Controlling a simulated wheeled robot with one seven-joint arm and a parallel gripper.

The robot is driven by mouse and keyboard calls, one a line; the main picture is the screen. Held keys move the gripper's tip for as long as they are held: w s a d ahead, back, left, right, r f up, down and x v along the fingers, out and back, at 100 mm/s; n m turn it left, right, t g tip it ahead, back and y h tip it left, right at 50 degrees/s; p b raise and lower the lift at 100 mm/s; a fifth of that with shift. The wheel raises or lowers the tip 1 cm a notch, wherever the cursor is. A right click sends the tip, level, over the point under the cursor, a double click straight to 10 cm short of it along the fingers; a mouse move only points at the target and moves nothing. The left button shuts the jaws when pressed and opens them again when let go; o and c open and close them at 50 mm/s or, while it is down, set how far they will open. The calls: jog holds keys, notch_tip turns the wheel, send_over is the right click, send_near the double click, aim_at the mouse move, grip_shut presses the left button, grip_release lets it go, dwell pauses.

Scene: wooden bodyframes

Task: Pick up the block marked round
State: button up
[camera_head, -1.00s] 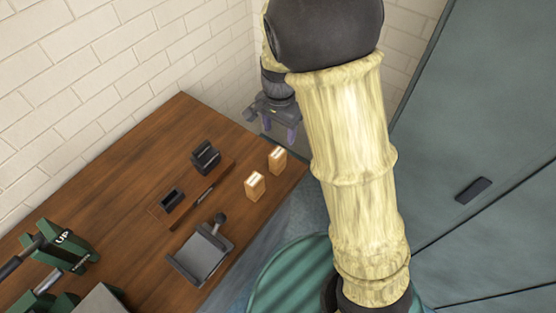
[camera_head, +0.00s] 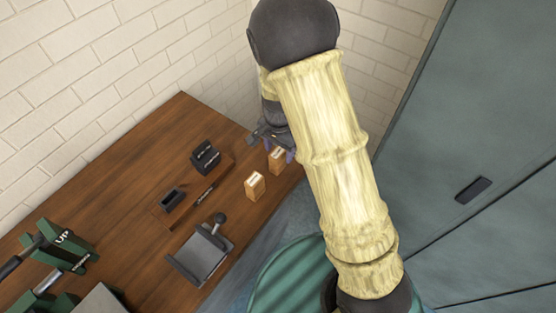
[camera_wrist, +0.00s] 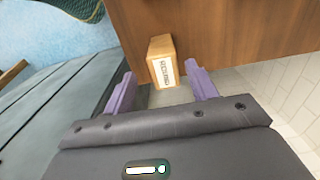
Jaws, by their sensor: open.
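Two small wooden blocks with pale labels stand near the table's right edge in the head view: a nearer block (camera_head: 255,186) and a farther block (camera_head: 277,161). Their lettering is too small there to tell which is marked round. My gripper (camera_head: 272,148) is open over the farther block and partly covers it. In the wrist view one block (camera_wrist: 161,61) appears between and just beyond the two purple fingertips of my gripper (camera_wrist: 160,76), with nothing held. Its white label carries dark lettering that I cannot read for sure.
The wooden table (camera_head: 120,160) also holds a black slotted holder (camera_head: 205,157), a small dark box (camera_head: 172,198), a grey tray with a knob (camera_head: 200,254) and green clamps (camera_head: 58,245). A brick wall rises behind. Green cabinets (camera_head: 480,220) stand at right.

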aim_at(278, 152)
jog(key=f, duration=0.4)
jog(key=shift+w+a+f, duration=0.15)
jog(key=shift+w+f, duration=0.1)
jog(key=shift+c, duration=0.5)
jog(key=c, duration=1)
